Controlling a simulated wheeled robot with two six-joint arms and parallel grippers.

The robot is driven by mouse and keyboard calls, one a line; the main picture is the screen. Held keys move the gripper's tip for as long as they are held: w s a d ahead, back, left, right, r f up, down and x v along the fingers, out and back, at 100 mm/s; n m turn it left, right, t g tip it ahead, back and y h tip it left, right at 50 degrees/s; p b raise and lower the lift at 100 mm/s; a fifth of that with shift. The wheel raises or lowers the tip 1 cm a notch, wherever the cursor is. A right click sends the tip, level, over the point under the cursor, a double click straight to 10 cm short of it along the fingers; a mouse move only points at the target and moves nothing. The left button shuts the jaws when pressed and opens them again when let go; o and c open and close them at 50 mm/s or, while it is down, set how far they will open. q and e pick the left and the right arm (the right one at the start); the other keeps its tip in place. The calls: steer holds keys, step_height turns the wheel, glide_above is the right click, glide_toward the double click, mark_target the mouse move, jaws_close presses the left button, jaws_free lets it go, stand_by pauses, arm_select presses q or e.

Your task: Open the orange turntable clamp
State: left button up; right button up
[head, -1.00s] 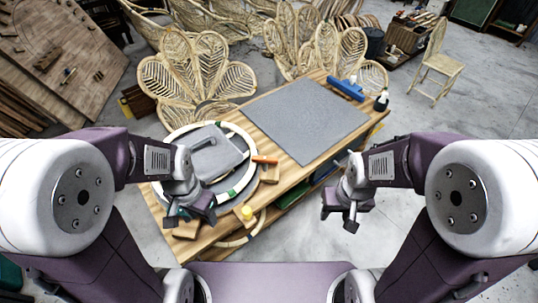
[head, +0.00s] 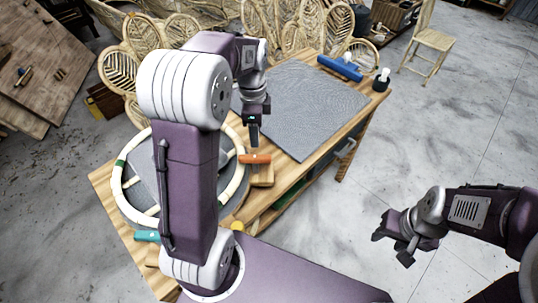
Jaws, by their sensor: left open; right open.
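The orange turntable clamp (head: 255,159) sits at the right rim of the round turntable ring (head: 119,186), by a wooden block (head: 262,176). My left gripper (head: 254,139) is just above the orange clamp, pointing down, with its fingers seen nearly edge-on; it looks open and holds nothing. I cannot tell whether it touches the clamp. My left arm hides the middle of the turntable. My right gripper (head: 392,243) is open and empty, out over the floor right of the bench.
A teal clamp (head: 147,236) sits at the ring's near edge. A grey mat (head: 305,115) covers the bench's far part. Rattan chairs are behind.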

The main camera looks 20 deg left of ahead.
mark_target(255, 156)
arm_select(q)
steer(key=f, duration=0.3)
steer(key=f+b, duration=0.1)
steer(key=f, duration=0.6)
steer(key=shift+s+a+b, duration=0.25)
steer(key=shift+s+b, duration=0.05)
steer(key=shift+s, duration=0.1)
steer(key=shift+r, duration=0.1)
jaws_close()
arm_select(e)
steer(key=shift+s+f, duration=0.2)
steer(key=shift+f, duration=0.85)
